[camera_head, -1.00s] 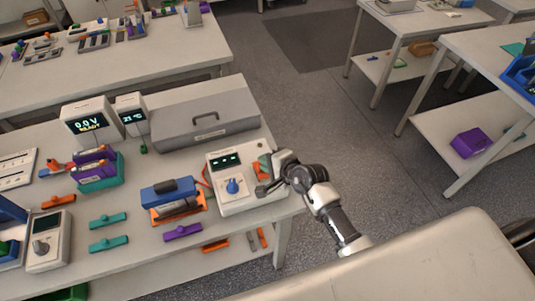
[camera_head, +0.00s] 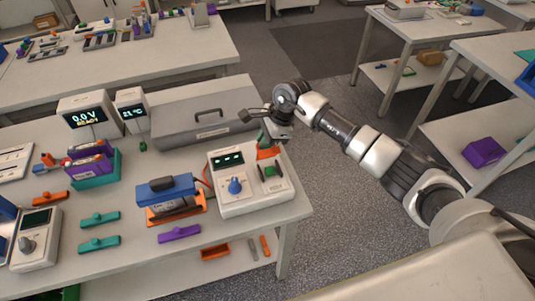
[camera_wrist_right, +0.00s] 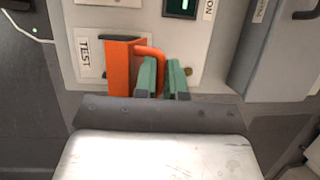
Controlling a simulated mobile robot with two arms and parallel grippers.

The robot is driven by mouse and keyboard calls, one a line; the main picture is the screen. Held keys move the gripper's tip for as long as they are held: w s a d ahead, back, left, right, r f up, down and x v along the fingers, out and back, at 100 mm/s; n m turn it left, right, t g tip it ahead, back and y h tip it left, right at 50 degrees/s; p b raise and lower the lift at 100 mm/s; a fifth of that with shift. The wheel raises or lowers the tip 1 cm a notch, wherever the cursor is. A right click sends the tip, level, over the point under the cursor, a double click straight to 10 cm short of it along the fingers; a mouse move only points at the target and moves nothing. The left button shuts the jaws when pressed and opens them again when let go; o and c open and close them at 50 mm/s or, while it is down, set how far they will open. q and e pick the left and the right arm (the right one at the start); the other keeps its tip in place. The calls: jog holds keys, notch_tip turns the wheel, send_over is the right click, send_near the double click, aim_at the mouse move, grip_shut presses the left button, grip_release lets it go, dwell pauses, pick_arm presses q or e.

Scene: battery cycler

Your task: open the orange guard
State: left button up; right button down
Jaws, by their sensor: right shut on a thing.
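The orange guard (camera_head: 266,153) stands raised at the back right of the white tester box (camera_head: 240,203). A dark green part (camera_head: 272,171) shows uncovered in front of it. In the right wrist view the guard (camera_wrist_right: 122,66) is an upright orange plate with a bent orange handle. The green fingertips of my right gripper (camera_wrist_right: 163,79) are shut around the handle's end. In the head view my right gripper (camera_head: 265,132) is at the guard's upper edge, partly covered by its own wrist. My left gripper is not in view.
A grey lidded case (camera_head: 205,112) with a handle lies behind the tester. A blue and orange battery holder (camera_head: 172,198) stands to its left. The table's right edge is close by, with open floor (camera_head: 330,190) beyond.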

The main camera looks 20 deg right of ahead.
jog(key=w+g+b, duration=0.1)
jog(key=b, duration=0.3)
jog(key=w+f+g+b, duration=0.1)
jog(key=g+b, duration=0.1)
jog(key=b, duration=0.1)
jog(key=w+f+m+g+b, duration=0.1)
jog(key=g+b, duration=0.1)
jog(key=b, duration=0.2)
jog(key=shift+a+b, duration=0.1)
jog(key=shift+b, duration=0.25)
jog(key=shift+w+g+b, duration=0.15)
jog(key=shift+g+b, duration=0.55)
jog(key=shift+b, duration=0.15)
jog(key=c, duration=1.5)
grip_release()
jog(key=shift+r, duration=0.1)
